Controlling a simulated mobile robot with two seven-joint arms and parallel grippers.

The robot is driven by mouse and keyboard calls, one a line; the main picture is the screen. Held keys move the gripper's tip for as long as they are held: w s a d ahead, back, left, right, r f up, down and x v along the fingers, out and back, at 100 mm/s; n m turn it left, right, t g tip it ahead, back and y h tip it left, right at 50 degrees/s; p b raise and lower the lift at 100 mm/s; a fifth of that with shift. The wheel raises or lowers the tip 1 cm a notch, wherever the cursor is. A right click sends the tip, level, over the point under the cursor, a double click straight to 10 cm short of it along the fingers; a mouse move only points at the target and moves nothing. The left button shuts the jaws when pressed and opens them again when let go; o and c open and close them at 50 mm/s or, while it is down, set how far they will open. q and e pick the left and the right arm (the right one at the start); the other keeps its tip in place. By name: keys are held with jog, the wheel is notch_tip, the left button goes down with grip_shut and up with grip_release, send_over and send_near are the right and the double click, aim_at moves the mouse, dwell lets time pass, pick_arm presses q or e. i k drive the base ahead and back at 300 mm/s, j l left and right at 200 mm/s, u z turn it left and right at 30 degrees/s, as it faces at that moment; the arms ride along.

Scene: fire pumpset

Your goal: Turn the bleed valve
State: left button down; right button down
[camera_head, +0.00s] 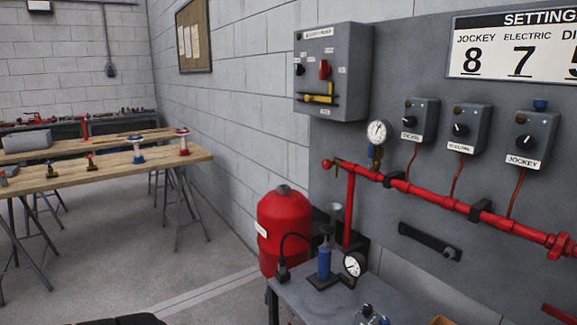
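No part carries a label that I can read as the bleed valve, so I cannot tell for certain which it is. A red pipe (425,199) runs along the grey panel, with small fittings at its left end (338,164). A round white pressure gauge (377,132) stands above the pipe on a brass and dark fitting (375,155). The setting of these fittings is too small to tell. Neither of my grippers is in view.
A grey table (310,300) with a blue hand pump (324,262) and a second gauge (354,265) stands below the panel. A red tank (284,225) is behind it. Control boxes (334,72) hang above. The floor (140,270) to the left is clear.

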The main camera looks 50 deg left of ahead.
aim_at(326, 164)
jog(key=u, duration=1.45)
jog(key=z, duration=0.5)
jog(key=i+j, duration=0.05)
jog(key=j, duration=0.05)
